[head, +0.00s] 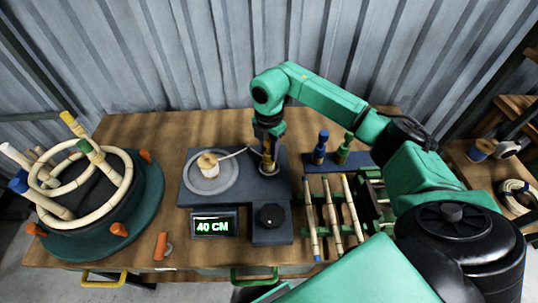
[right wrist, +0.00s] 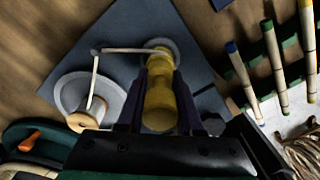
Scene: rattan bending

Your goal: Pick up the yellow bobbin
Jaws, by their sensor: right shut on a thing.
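The yellow bobbin (head: 267,165) is at the small grey disc on the right side of the dark winding base (head: 225,190). My right gripper (head: 269,150) points down over it and is shut around it. In the right wrist view the yellow bobbin (right wrist: 159,103) is between the two fingers of my right gripper (right wrist: 161,70), its far end over the small disc. I cannot tell whether it touches the disc. A thin pale arm runs from beside the bobbin to a pale spool (head: 208,164) on the large grey disc. My left gripper is not in view.
A blue bobbin (head: 320,148) and a green bobbin (head: 344,148) stand on a dark rack right of the base. Rattan sticks (head: 345,205) lie on a rack in front. A display (head: 213,227) reads 40 CM. A round stand with rattan rings (head: 90,190) is at left.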

